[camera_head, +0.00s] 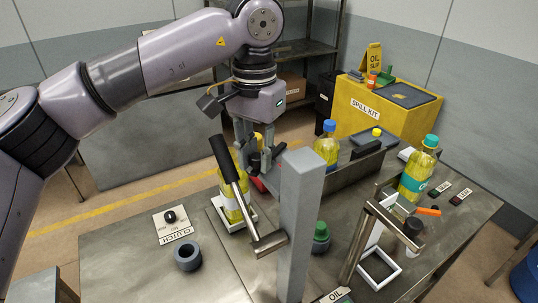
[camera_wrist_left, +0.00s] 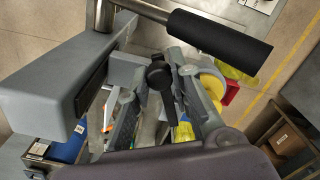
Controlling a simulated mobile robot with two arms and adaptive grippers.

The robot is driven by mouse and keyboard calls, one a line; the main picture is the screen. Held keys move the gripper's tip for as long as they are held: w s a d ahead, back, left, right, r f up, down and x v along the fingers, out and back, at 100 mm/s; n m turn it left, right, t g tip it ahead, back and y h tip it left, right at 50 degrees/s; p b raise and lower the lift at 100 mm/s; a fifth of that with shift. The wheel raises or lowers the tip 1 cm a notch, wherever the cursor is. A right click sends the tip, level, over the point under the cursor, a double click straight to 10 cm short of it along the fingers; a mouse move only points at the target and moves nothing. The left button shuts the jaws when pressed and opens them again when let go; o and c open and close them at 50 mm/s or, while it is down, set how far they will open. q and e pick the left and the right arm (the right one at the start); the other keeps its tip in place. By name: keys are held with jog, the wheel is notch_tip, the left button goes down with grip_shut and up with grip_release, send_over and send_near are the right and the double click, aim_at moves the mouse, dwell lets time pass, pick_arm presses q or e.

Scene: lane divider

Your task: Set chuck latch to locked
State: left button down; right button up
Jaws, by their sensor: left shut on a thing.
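The grey post (camera_head: 302,210) stands upright on the metal bench; it also shows in the left wrist view (camera_wrist_left: 45,90). A small black lever piece, likely the chuck latch (camera_wrist_left: 158,75), sticks out beside the post in the left wrist view. My left gripper (camera_head: 258,160) reaches down behind the post's upper part. Its fingers (camera_wrist_left: 157,98) are closed around the black latch piece. In the head view the post and the fingers hide most of the latch. I see no locked or unlocked marking on it. My right gripper is not in view.
A long lever with a black grip (camera_head: 224,158) rises from the post, close to my left gripper. Yellow bottles (camera_head: 415,178) stand on the bench. A clutch knob plate (camera_head: 173,224), a dark ring (camera_head: 188,256) and a metal frame (camera_head: 358,235) are nearby.

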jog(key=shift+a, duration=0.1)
pick_arm(q)
jog(key=c, duration=1.8)
grip_release()
jog(key=shift+c, duration=0.2)
jog(key=shift+o, duration=1.4)
jog(key=shift+d, duration=0.1)
jog(key=shift+o, duration=0.7)
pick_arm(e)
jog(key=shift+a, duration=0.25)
pick_arm(q)
jog(key=shift+d, duration=0.15)
